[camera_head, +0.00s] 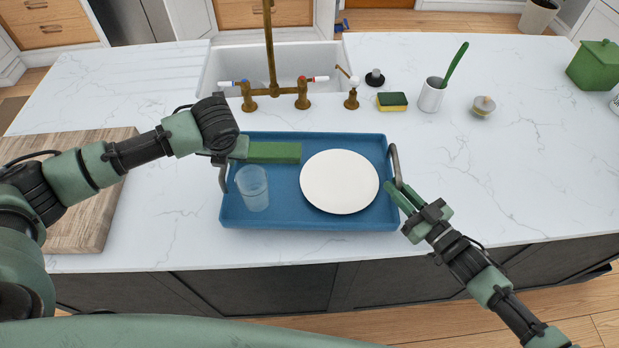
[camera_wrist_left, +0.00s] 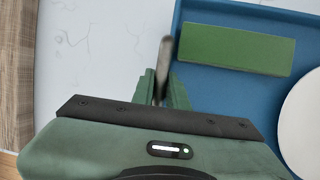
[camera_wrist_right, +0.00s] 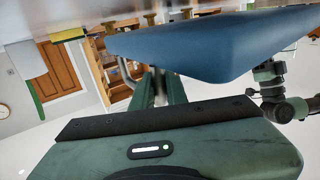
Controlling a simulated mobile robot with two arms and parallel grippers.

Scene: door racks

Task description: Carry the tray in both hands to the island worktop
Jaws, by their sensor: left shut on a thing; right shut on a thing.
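The blue tray (camera_head: 290,222) is over the white worktop in front of the sink; I cannot tell whether it touches it. On it are a white plate (camera_head: 339,182), a clear cup (camera_head: 253,188) and a green block (camera_head: 273,153). My left gripper (camera_head: 226,162) is shut on the tray's left handle (camera_head: 223,180), which also shows in the left wrist view (camera_wrist_left: 164,55). My right gripper (camera_head: 404,198) is shut on the right handle (camera_head: 395,162). The tray's blue side (camera_wrist_right: 215,45) fills much of the right wrist view.
Behind the tray are the sink (camera_head: 225,65), a brass tap (camera_head: 270,60), a sponge (camera_head: 392,101), a white cup with a green brush (camera_head: 431,95) and a small round item (camera_head: 483,106). A wooden board (camera_head: 85,215) lies at left.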

